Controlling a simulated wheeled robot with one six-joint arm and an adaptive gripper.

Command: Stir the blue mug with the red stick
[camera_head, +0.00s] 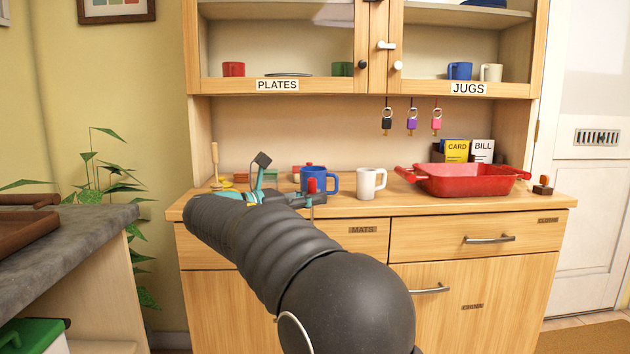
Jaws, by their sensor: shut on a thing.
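The blue mug (332,184) stands on the sideboard top, with its handle to the right. My gripper (304,199) is in front of it, slightly lower left in the picture, reaching in from the left. It is shut on the red stick (312,186), whose red top stands above the fingers. A thin shaft shows below them. The stick looks roughly upright and overlaps the front of the mug in the picture. Its lower end shows against the counter edge, outside the mug. My arm hides part of the counter to the left.
A white mug (368,184) stands close right of the blue mug. A red tray (462,180) sits farther right, before the card and bill holders (468,150). Small coloured items lie behind my gripper. Keys (411,121) hang above. A grey worktop (70,235) is at left.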

